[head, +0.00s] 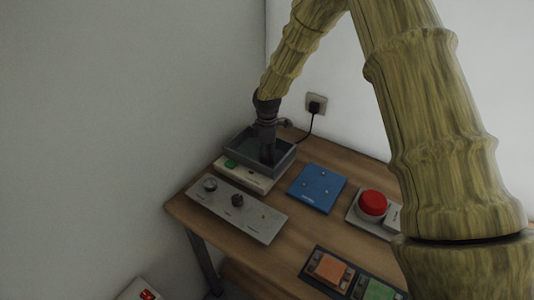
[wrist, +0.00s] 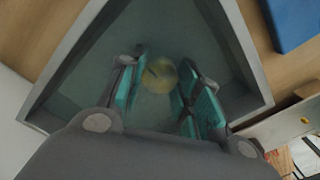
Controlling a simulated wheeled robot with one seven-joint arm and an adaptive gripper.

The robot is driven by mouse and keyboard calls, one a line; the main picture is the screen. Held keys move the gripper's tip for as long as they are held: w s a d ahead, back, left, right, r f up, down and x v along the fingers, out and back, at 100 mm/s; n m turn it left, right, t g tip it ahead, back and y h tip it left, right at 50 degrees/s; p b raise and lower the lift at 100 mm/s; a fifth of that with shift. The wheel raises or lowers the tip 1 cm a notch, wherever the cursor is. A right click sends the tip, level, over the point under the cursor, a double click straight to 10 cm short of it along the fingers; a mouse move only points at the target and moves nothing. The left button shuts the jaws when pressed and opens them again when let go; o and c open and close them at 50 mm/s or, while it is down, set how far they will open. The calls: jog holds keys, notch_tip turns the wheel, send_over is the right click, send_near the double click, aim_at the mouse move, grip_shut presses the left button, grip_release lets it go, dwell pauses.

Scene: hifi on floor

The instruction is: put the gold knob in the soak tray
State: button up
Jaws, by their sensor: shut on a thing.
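The soak tray (head: 286,160) is a grey, open box at the back left of the table. Its wall and inside fill much of the wrist view (wrist: 75,47). My gripper (head: 267,158) points down inside the tray. In the wrist view, its teal-padded fingers (wrist: 160,88) are shut on the gold knob (wrist: 160,75), a round yellowish piece with a mark on top. The knob is over the tray's inside. I cannot tell whether it touches the tray's floor. In the head view the knob is hidden by the gripper and tray wall.
A white device with a green switch (head: 231,163) lies against the tray's front. A grey panel with dark knobs (head: 237,212), a blue plate (head: 317,188) and a red button (head: 372,203) are nearby. Orange and green pads (head: 331,268) lie at the front. A wall socket (head: 316,104) has a cable.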

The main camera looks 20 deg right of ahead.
aim_at(267, 155)
jog(key=o, duration=0.9)
jog(key=shift+f, duration=0.15)
jog(key=shift+c, duration=0.2)
notch_tip(267, 155, up, 12)
jog(key=b, duration=0.3)
jog(key=shift+r, duration=0.2)
